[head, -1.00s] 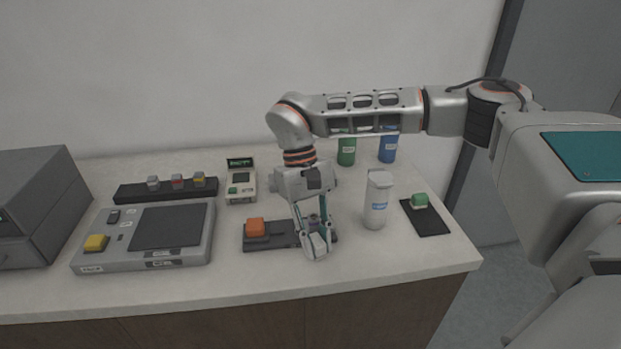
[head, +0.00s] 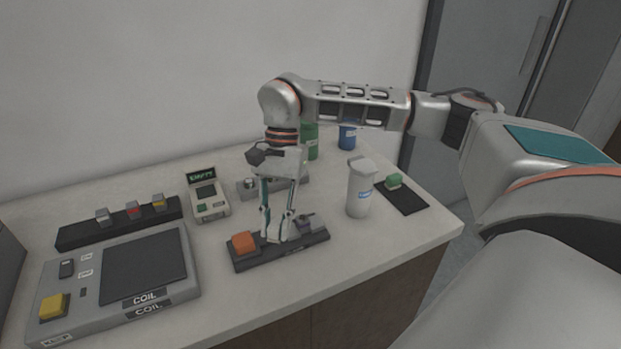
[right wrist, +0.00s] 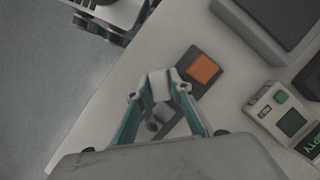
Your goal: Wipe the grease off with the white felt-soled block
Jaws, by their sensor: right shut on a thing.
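My right gripper (head: 277,234) is shut on the white block (right wrist: 159,84), with a finger on each side of it. The gripper points down over the middle of a long dark tray (head: 262,261). I cannot tell whether the block touches the tray, and its felt sole is hidden. An orange block (head: 243,243) sits on the tray's left end and also shows in the right wrist view (right wrist: 203,69). A dark grey piece (head: 306,223) sits at the tray's right end. I cannot make out any grease. My left gripper is not in the head view.
A grey unit marked COIL (head: 185,301) with a yellow button stands left. A small meter (head: 207,203) is behind. A white canister (head: 360,190) and a black mat (head: 408,202) with a green block stand right. Bare counter lies in front of the tray.

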